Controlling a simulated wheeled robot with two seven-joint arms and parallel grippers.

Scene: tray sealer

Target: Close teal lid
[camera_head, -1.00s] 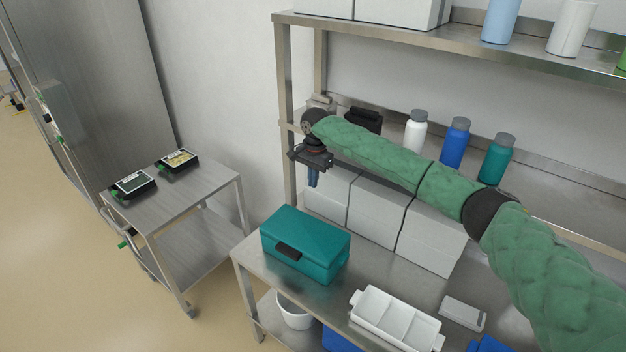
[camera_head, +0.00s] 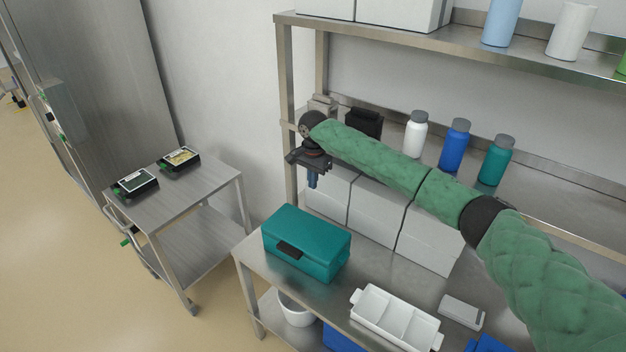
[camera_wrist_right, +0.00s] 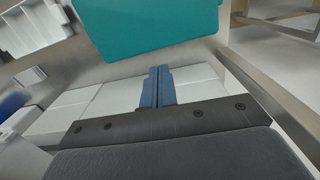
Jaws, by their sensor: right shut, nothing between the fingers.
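The teal box (camera_head: 318,252) stands at the left end of the steel table, and its teal lid (camera_head: 308,230) lies down on it, looking shut. A dark latch (camera_head: 289,250) is on its front. My right gripper (camera_head: 313,181) is shut and empty, above and behind the box near the shelf post, with its blue fingers pointing down. In the right wrist view the shut fingers (camera_wrist_right: 157,88) point toward the teal lid (camera_wrist_right: 150,22), with a gap between. My left gripper is not in view.
White boxes (camera_head: 375,212) stand behind the teal box. A white divided tray (camera_head: 397,318) and a small grey-white box (camera_head: 462,312) are to its right. Several bottles (camera_head: 456,144) stand on the shelf. A steel cart (camera_head: 185,205) with two black trays is at left.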

